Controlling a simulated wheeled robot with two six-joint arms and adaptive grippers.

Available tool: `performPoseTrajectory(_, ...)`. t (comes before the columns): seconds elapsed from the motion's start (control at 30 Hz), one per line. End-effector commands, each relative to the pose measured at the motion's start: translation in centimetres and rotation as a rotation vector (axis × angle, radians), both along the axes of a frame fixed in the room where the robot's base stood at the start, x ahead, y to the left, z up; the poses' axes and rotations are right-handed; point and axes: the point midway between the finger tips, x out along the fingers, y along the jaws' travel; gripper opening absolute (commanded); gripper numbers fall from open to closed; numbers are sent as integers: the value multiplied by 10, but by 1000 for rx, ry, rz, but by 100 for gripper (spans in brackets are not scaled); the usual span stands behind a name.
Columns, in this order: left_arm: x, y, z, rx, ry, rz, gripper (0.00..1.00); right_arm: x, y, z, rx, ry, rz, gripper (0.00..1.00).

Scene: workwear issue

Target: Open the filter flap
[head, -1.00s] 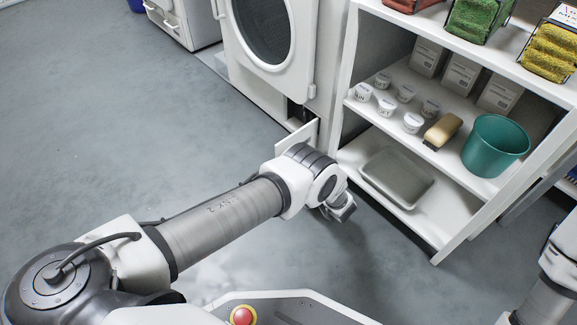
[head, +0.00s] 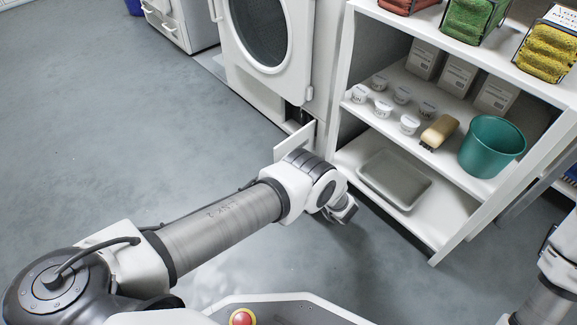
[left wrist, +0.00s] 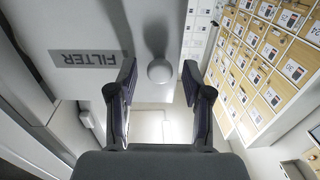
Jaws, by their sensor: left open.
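The filter flap (head: 292,142) is a white panel low on the white machine with the round door. It stands swung out from the machine front, with a dark opening (head: 295,112) behind it. In the left wrist view the flap (left wrist: 90,25) fills the upper left, with a grey FILTER label and a round pale knob (left wrist: 160,72). My left gripper (left wrist: 160,82) is open, with the knob between its fingertips in the picture and gaps on both sides. In the head view the left gripper (head: 343,210) is beside the flap, partly hidden by its wrist. My right gripper is out of frame.
A white shelf unit (head: 388,228) stands close to the right of my left gripper. It holds white tubs, a brush (head: 438,132), a green bucket (head: 492,147) and a grey tray (head: 394,180). The floor (head: 120,150) to the left is clear.

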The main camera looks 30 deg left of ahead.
Motion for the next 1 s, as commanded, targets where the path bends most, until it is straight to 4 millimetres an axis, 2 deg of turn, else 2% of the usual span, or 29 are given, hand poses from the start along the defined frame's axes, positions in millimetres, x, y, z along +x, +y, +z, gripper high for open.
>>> performPoseTrajectory(0.3,-18,-56,-1,-1,0,-3,50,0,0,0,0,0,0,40)
performPoseTrajectory(0.4,-21,-66,-1,-1,0,-1,50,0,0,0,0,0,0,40)
performPoseTrajectory(0.9,-22,-68,0,0,1,0,50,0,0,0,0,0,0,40)
performPoseTrajectory(1.0,-18,-68,11,0,-9,0,50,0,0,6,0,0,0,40)
